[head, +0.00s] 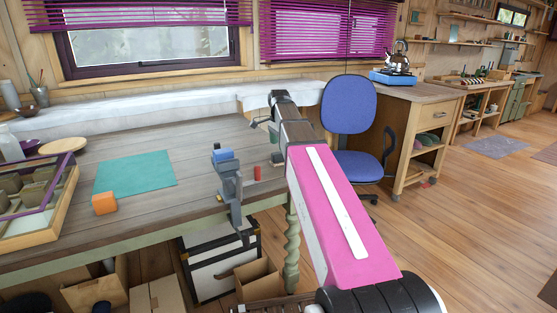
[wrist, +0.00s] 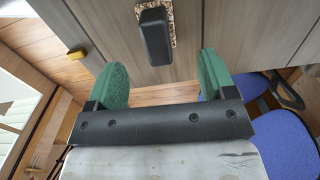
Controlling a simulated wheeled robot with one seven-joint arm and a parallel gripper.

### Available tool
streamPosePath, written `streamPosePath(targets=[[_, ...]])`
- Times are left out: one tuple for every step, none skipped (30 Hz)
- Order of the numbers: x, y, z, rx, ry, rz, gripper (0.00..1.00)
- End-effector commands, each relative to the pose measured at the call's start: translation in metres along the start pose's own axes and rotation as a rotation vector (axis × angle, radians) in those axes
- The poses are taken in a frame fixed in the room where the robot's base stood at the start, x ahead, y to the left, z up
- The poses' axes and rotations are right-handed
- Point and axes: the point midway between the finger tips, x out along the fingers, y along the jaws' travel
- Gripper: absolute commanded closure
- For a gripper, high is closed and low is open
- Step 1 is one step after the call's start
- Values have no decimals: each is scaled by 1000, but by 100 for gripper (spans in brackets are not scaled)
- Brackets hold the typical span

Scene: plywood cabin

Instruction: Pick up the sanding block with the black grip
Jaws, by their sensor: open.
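The sanding block (wrist: 170,12) shows in the wrist view at top centre, with a speckled tan base and a long black grip on top. It lies on the grey plank bench top near the edge. My gripper (wrist: 163,74) is open and empty, its two green fingers spread wide. The block is ahead of the fingers, roughly centred between them and apart from both. In the head view my gripper (head: 257,123) is over the right end of the bench. A small dark thing beside my arm there may be the block, partly hidden.
The bench (head: 200,148) also holds a grey vise (head: 229,182), a small red cylinder (head: 257,173), a teal mat (head: 135,173), an orange block (head: 105,203) and a wooden tray (head: 62,218). A blue chair (head: 349,106) stands right of the bench. Boxes sit below.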

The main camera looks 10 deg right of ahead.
Motion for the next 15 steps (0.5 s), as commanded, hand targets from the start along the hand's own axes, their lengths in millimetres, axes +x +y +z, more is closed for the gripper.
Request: streamPosePath(targets=[[7,1,0,0,0,1,23],[10,1,0,0,0,1,23],[14,1,0,0,0,0,23],[16,0,0,0,0,0,23],[18,0,0,0,0,0,23],[19,0,0,0,0,0,23],[20,0,0,0,0,0,23],[22,1,0,0,0,0,23],[24,1,0,0,0,0,23],[26,1,1,0,0,0,23],[29,2,1,0,0,0,23],[33,2,1,0,0,0,23],[37,2,1,0,0,0,23],[41,3,2,0,0,0,23],[47,3,2,0,0,1,23]])
